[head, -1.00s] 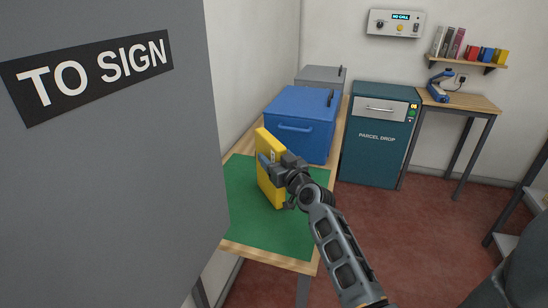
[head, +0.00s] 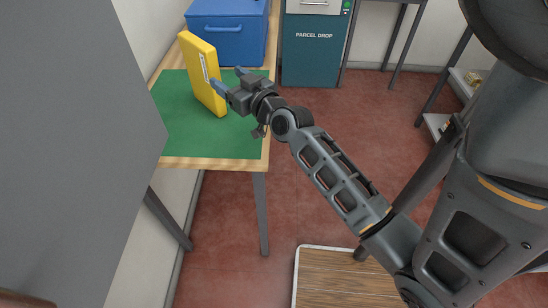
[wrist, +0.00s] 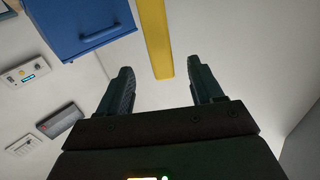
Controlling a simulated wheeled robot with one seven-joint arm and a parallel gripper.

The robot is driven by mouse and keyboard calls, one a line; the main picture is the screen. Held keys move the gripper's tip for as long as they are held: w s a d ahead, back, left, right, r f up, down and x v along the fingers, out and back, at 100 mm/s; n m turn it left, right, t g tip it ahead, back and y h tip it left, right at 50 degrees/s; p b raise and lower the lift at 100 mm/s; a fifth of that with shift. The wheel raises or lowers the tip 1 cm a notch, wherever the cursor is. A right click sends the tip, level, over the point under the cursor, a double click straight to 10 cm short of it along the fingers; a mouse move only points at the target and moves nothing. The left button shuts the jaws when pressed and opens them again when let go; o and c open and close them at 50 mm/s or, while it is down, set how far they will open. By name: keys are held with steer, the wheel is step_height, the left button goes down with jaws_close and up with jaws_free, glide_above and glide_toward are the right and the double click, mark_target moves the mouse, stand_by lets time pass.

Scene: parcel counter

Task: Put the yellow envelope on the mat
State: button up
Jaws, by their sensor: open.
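The yellow envelope (head: 196,66) stands on its narrow edge on the green mat (head: 182,140), leaning slightly. A pale label shows on its side. My gripper (head: 227,79) is open, just right of the envelope, with its fingers pointing toward it and nothing held. In the wrist view the envelope (wrist: 155,38) is a yellow strip beyond the open fingertips of my gripper (wrist: 165,76), with a visible gap.
A blue lidded box (head: 228,40) stands behind the mat on the wooden counter (head: 212,163). The teal parcel drop cabinet (head: 310,58) is to its right. A grey panel (head: 70,130) blocks the left. Red floor (head: 320,120) is open right of the counter.

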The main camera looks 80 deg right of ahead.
steer(key=s+a+f+n+y, duration=0.2)
steer(key=a+f+n+y, duration=0.15)
steer(key=a, duration=0.85)
steer(key=s+a+r+n+y, duration=0.1)
steer(key=s+a+y, duration=0.1)
steer(key=s+a, duration=0.3)
steer(key=s+a+r+n+y, duration=0.2)
steer(key=s+a, duration=0.3)
steer(key=a, duration=0.6)
steer(key=s+a+r+n+t+y, duration=0.1)
steer(key=s+a+y, duration=0.3)
steer(key=a, duration=0.3)
steer(key=shift+s+a+r, duration=0.25)
steer(key=shift+s+a, duration=0.15)
steer(key=shift+s, duration=0.3)
steer(key=shift+n, duration=0.25)
